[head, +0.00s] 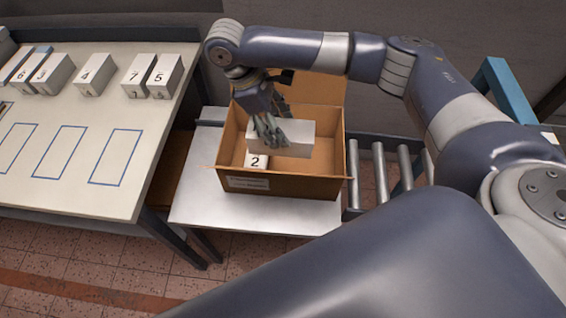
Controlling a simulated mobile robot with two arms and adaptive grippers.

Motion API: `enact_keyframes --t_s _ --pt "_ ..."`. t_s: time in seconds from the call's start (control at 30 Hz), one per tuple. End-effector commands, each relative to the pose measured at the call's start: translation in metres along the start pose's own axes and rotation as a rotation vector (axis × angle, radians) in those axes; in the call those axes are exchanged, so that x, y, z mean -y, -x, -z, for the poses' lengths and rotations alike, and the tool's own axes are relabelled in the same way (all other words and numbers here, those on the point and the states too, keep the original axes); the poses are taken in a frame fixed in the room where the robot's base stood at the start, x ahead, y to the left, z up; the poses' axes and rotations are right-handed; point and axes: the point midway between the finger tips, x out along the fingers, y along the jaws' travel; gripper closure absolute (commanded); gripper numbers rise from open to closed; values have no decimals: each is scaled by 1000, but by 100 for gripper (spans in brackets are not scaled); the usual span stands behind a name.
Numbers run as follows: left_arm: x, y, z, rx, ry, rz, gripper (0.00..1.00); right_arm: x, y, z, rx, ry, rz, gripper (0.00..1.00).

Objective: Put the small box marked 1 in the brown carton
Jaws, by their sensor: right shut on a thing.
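The brown carton (285,186) stands open on a metal-topped table, its back flap raised. My right gripper (271,136) reaches down into the carton's opening and is shut on a plain white box (297,141). The held box lies lengthwise across the opening, within the carton's outline; I cannot tell whether it touches the bottom. No number shows on its visible side, so I cannot read whether it is the box marked 1. A small box marked 2 (257,161) is in the carton at the front left, partly hidden by the held box. My left gripper is out of view.
Several white boxes, with 6, 3, 4 (94,75), 7 and 5 (163,77) readable, stand at the back of the left table (70,124). Blue outlined rectangles on that table are empty. A roller conveyor (381,174) is right of the carton.

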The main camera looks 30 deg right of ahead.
Motion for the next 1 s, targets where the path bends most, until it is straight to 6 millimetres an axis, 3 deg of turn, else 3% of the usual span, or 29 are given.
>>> enact_keyframes --t_s 0.1,0.4,0.67,1.0 --pt "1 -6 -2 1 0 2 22 -12 -21 9 0 189 -74 70" --pt "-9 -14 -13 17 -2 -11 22 -43 -58 18 -3 616 -253 70" --pt "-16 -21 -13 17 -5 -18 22 -65 -83 15 -2 896 -370 70" --pt "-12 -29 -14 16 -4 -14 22 -85 -143 0 0 1274 -527 70"
